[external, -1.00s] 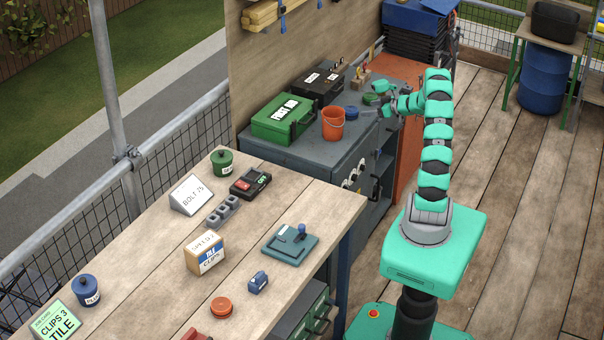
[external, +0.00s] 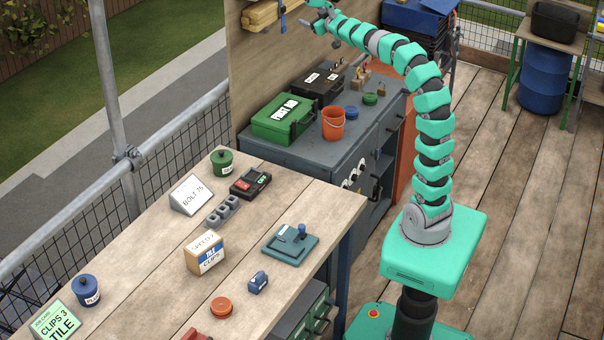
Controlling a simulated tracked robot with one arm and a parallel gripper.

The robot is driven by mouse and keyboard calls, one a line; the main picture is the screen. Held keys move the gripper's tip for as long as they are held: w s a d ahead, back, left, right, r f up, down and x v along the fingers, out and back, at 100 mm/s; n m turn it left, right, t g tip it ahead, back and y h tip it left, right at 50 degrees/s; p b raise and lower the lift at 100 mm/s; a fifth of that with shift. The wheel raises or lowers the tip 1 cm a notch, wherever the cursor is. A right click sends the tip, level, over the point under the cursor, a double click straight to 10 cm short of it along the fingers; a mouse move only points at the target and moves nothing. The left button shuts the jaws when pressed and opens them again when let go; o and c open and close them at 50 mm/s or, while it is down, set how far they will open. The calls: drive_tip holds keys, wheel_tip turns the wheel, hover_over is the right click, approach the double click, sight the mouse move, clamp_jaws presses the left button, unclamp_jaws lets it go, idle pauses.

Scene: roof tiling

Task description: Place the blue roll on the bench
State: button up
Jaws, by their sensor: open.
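The blue roll (external: 351,112) lies on top of the grey cabinet (external: 325,160), between the orange bucket and a green roll (external: 370,99). The bench (external: 150,262) is the long wooden-topped table in front, left of my base. My gripper (external: 312,14) is open, high up near the back board at the top of the view. It is well above and apart from the blue roll. It is small in the view, and I see nothing held in it.
On the cabinet stand an orange bucket (external: 333,124), a green first aid box (external: 285,117) and a black case (external: 318,85). The bench holds a red roll (external: 221,305), a tile clips box (external: 204,253) and a blue-handled device (external: 290,243). Bare planks lie between them.

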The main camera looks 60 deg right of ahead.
drive_tip(key=s+a+r+y, duration=0.1)
drive_tip(key=s+a+r, duration=0.1)
drive_tip(key=a+r, duration=0.2)
drive_tip(key=s+a+r+y, duration=0.1)
drive_tip(key=s+a+r, duration=0.2)
drive_tip(key=a, duration=0.8)
drive_tip(key=shift+s+r+t, duration=0.2)
drive_tip(key=shift+r+t, duration=0.1)
drive_tip(key=shift+r, duration=0.25)
drive_tip(key=shift+o, duration=0.5)
drive_tip(key=s+a+r+y, duration=0.2)
drive_tip(key=s+a, duration=0.3)
drive_tip(key=a, duration=0.2)
drive_tip(key=s+a+r+n+y, duration=0.1)
drive_tip(key=s+a+y, duration=0.2)
drive_tip(key=s+a, duration=0.2)
drive_tip(key=a, duration=0.3)
drive_tip(key=shift+r, duration=0.35)
drive_tip(key=shift+w, duration=0.1)
